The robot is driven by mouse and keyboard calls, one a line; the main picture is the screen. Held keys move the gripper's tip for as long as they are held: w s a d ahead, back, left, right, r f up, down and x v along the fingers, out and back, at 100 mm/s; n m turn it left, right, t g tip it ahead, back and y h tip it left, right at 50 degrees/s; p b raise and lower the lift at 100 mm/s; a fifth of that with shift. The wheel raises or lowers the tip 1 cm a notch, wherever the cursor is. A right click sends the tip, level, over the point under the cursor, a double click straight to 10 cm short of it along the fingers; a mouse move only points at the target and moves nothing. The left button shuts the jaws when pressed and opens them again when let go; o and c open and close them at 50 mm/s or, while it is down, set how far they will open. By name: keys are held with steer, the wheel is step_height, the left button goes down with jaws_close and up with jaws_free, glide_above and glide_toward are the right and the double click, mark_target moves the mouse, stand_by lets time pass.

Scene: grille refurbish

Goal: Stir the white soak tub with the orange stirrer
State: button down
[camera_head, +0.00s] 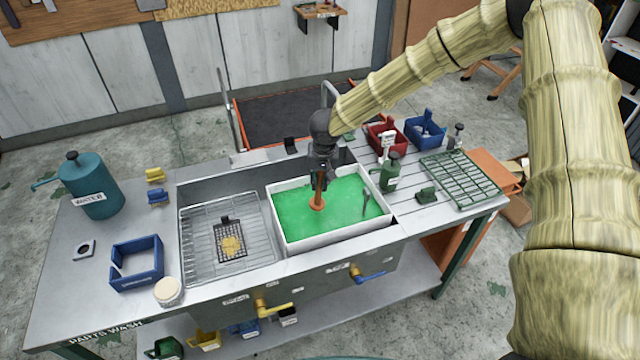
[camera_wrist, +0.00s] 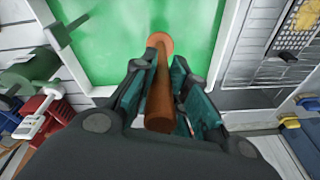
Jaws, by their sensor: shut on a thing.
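The white soak tub (camera_head: 333,239) sits in the right part of the sink and holds green liquid; it also shows in the wrist view (camera_wrist: 76,66). My gripper (camera_head: 320,180) is over the tub, pointing down, and is shut on the orange stirrer (camera_head: 318,198). In the wrist view my gripper (camera_wrist: 166,95) has its fingers on both sides of the stirrer shaft (camera_wrist: 162,95). The stirrer's round orange end shows at the surface of the green liquid, near the tub's middle. Whether part of it is under the liquid I cannot tell.
A wire rack (camera_head: 200,250) with a small dark grille (camera_head: 231,252) fills the left basin. A green bottle (camera_head: 389,172) stands close by the tub's right edge. Red (camera_head: 386,138) and blue (camera_head: 426,132) bins and a green grille (camera_head: 461,178) are on the right drainboard. A teal can (camera_head: 92,188) stands far left.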

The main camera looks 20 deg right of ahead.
steer(key=shift+w+v, duration=0.2)
steer(key=shift+v, duration=0.8)
steer(key=shift+w+v, duration=0.2)
steer(key=shift+v, duration=0.75)
steer(key=shift+s+a, duration=0.1)
